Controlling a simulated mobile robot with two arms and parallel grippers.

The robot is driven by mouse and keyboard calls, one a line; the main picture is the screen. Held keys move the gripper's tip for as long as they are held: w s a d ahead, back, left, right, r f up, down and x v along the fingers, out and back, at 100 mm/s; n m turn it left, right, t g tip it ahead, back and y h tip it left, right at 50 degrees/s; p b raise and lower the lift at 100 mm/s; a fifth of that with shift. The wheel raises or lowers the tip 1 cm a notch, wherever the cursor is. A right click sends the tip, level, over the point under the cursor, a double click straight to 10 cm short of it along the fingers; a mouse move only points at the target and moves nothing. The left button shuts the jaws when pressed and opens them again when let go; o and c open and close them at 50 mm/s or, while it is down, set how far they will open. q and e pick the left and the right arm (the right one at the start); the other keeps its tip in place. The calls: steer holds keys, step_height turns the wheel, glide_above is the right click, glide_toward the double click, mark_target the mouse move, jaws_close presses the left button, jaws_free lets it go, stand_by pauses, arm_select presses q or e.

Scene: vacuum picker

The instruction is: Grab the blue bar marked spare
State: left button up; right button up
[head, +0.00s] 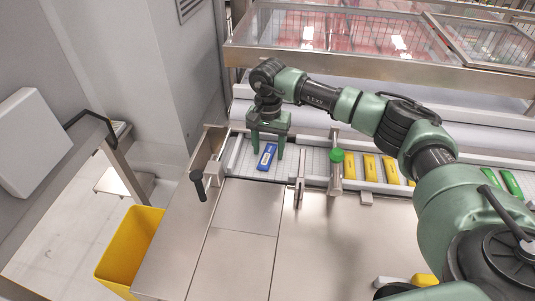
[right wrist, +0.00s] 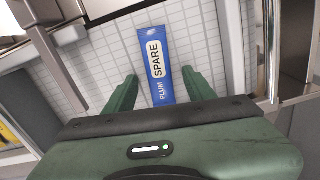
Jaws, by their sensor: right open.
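The blue bar (head: 267,157) lies flat on the light gridded belt at the left end of the conveyor. In the right wrist view the blue bar (right wrist: 156,66) shows the words SPARE and PLUM. My right gripper (head: 268,150) is above the bar with its fingers pointing down. In the right wrist view its two green fingers (right wrist: 160,82) are apart, one on each side of the bar's near end, with visible gaps. It holds nothing. My left gripper is not in view.
Several yellow bars (head: 370,168) and green bars (head: 514,182) lie farther right on the conveyor, past a divider and a green-topped post (head: 336,170). A black handle (head: 198,184) stands at the left. A yellow bin (head: 130,247) is on the floor.

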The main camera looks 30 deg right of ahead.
steer(key=c, duration=1)
jaws_close()
steer(key=shift+r, duration=0.1)
